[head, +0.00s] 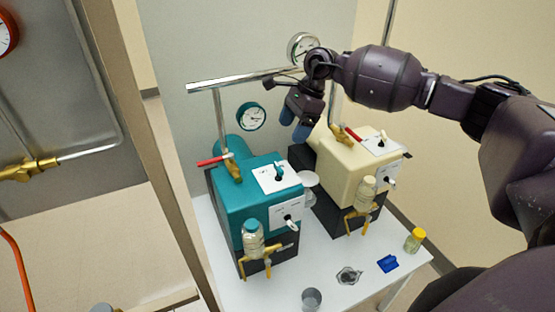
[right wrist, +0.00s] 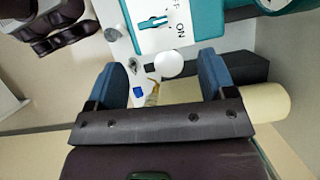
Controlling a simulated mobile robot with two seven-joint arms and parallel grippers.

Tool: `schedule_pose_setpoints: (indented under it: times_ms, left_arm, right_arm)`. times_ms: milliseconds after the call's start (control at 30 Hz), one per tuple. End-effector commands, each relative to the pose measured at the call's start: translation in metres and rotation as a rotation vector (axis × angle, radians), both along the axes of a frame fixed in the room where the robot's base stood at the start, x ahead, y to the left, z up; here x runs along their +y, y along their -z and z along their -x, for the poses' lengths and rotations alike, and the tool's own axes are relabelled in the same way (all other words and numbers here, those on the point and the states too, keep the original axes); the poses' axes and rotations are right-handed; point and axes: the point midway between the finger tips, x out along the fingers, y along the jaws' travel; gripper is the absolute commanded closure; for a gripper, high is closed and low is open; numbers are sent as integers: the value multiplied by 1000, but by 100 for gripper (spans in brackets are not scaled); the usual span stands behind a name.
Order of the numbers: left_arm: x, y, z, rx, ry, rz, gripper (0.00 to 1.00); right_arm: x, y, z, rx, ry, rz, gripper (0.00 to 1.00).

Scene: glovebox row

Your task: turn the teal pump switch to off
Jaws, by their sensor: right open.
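The teal pump (head: 240,200) stands on the left of the white table. On its top is a white plate with a teal switch (head: 279,170). The switch also shows near the top edge of the right wrist view (right wrist: 153,23), with an "ON" label beside it; I cannot tell its setting. My right gripper (head: 295,123) hangs behind and above the pumps, near the gap between them. Its blue fingers are apart with nothing held, and they also show in the right wrist view (right wrist: 162,82). It is not touching the switch. My left gripper is not in view.
A cream pump (head: 345,165) stands close on the right. A chrome rail (head: 235,80) and gauges (head: 251,116) are behind. A red-handled valve (head: 215,160) rises on the teal pump. A grey cup (head: 311,299), blue piece (head: 388,263) and yellow-capped jar (head: 414,240) stand in front.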

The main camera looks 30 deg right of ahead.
Motion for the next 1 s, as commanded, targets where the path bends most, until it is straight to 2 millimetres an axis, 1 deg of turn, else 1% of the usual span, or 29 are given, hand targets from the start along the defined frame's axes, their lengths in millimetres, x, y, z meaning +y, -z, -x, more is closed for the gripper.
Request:
schedule_pose_setpoints:
  times_ms: [100,267,367,700,833,1000]
  left_arm:
    - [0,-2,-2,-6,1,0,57]
    - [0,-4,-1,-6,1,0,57]
    - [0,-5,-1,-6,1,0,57]
    - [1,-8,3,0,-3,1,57]
    - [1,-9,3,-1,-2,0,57]
    - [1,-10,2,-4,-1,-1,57]
  right_arm:
    - [-3,2,7,15,-66,24,23]
    - [1,9,6,8,-80,21,23]
    - [6,21,6,10,-79,20,23]
    - [29,73,5,9,-77,17,23]
    - [34,88,4,8,-77,18,23]
    - [38,99,4,7,-76,20,23]
